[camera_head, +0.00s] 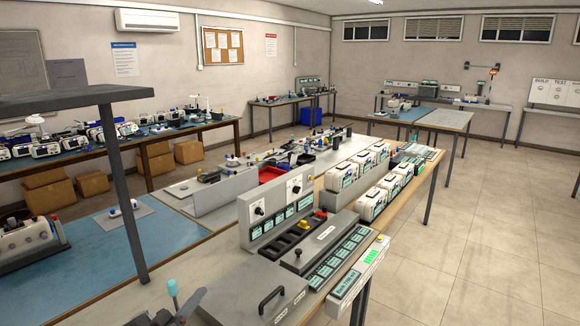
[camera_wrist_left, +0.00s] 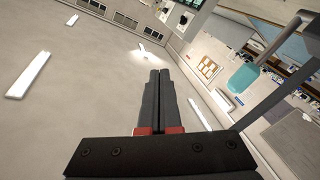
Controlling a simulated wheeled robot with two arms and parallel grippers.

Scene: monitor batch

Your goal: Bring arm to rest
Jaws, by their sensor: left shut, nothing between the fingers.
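My left gripper (camera_head: 190,302) shows dark at the bottom edge of the head view, low over the near end of the workbench, partly cut off by the frame. In the left wrist view its two black fingers (camera_wrist_left: 160,76) lie together, shut with nothing between them. That view looks up at the ceiling and a wall. A teal-tipped upright piece (camera_head: 173,288) stands beside the gripper; a teal piece also shows in the left wrist view (camera_wrist_left: 243,77). My right gripper is in neither view.
A grey console (camera_head: 290,285) with a black handle and several small displays stands right of the gripper. A dark post (camera_head: 122,190) carrying a shelf rises at the left. Several white monitors (camera_head: 345,178) line the bench farther back. Open tiled floor (camera_head: 480,240) lies at the right.

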